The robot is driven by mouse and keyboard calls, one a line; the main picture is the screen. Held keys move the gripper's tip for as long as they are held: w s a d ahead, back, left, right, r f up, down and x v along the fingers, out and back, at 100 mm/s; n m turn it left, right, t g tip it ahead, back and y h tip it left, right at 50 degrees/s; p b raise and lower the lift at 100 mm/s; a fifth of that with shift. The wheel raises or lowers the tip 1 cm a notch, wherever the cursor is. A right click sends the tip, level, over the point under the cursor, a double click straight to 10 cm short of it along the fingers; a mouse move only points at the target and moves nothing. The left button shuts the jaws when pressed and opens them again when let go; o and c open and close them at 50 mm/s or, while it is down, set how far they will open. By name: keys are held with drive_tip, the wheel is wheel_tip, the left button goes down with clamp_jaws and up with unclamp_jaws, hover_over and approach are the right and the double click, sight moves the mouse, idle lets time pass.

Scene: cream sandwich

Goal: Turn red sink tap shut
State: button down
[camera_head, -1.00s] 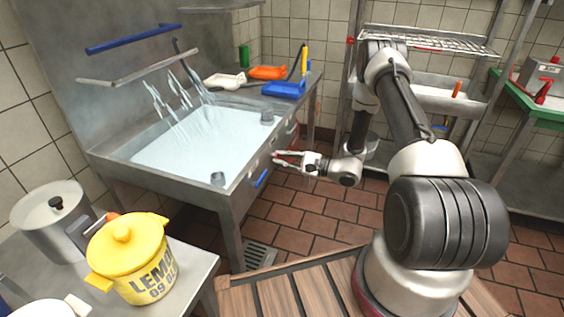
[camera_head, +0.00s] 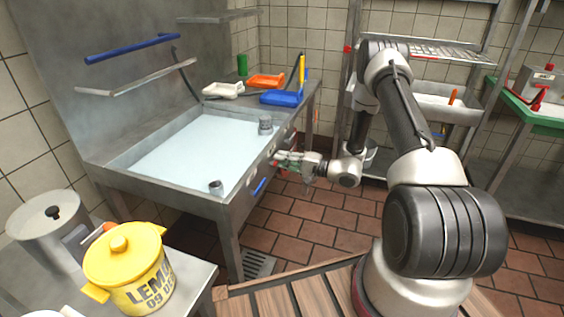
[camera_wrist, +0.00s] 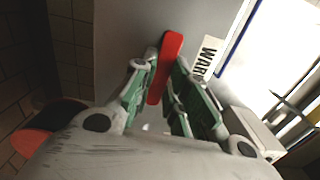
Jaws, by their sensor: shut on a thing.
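The red tap handle (camera_wrist: 166,62) is a long flat red bar on the grey sink front, close up in the wrist view. My gripper (camera_wrist: 160,92) is shut on it, with a green-padded finger on each side. In the head view my gripper (camera_head: 282,160) is at the right part of the sink's front panel, and its fingers mostly hide the red handle there. The sink (camera_head: 150,183) holds a wide sheet of pale water (camera_head: 190,150). No water streams fall into it. A blue tap handle (camera_head: 259,186) is further left on the same panel.
A yellow lidded pot (camera_head: 125,262) and a steel pot (camera_head: 45,235) stand on a counter at the lower left. White, orange (camera_head: 266,80) and blue (camera_head: 282,98) scoop-like items lie behind the sink. A wire rack (camera_head: 440,50) is behind my arm.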

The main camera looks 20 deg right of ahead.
drive_tip(key=shift+n, duration=0.3)
drive_tip(key=c, duration=1.4)
unclamp_jaws()
drive_tip(key=v, duration=1.2)
